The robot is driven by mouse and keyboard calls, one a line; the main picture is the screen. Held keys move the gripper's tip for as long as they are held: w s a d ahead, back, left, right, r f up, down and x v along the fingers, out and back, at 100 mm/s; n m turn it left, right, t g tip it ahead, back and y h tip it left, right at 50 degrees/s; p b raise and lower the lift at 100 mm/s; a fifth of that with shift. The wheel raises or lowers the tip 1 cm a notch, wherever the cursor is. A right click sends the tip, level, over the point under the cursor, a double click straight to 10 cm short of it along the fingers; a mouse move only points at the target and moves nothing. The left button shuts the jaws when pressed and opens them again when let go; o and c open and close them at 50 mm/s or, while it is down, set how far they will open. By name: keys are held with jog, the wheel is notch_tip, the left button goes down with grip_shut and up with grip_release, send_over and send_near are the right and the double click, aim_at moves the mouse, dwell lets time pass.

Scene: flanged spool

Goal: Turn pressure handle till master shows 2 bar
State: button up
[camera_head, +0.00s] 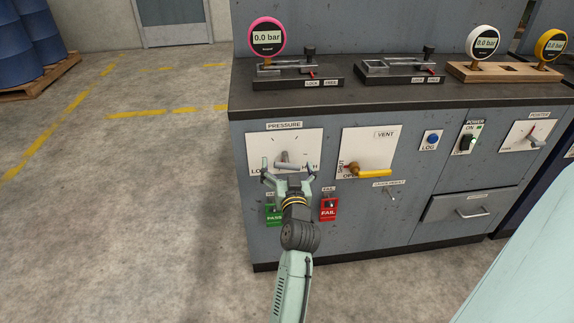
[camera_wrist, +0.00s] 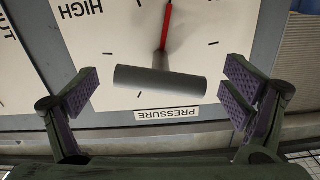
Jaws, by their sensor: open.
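The pressure handle (camera_head: 292,164) is a grey bar on a white PRESSURE dial plate (camera_head: 290,141) on the cabinet front. In the wrist view, which sees the plate upside down, the grey handle (camera_wrist: 160,82) lies nearly level, with a red pointer (camera_wrist: 166,27) above it. My gripper (camera_head: 288,169) is open in front of the plate. In the wrist view its fingers (camera_wrist: 160,95) stand either side of the handle's ends, with gaps. Pink (camera_head: 267,38), white (camera_head: 485,42) and yellow (camera_head: 550,46) gauges stand on top; pink and white read 0.0 bar. I cannot tell which is the master.
Right of the dial is a VENT plate with a yellow lever (camera_head: 373,172). Below hang a green PASS tag (camera_head: 275,215) and a red FAIL tag (camera_head: 329,209). A blue LOG button (camera_head: 433,138) and power switch (camera_head: 467,143) are further right.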

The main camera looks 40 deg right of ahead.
jog(key=shift+w, duration=0.1)
jog(key=c, duration=1.1)
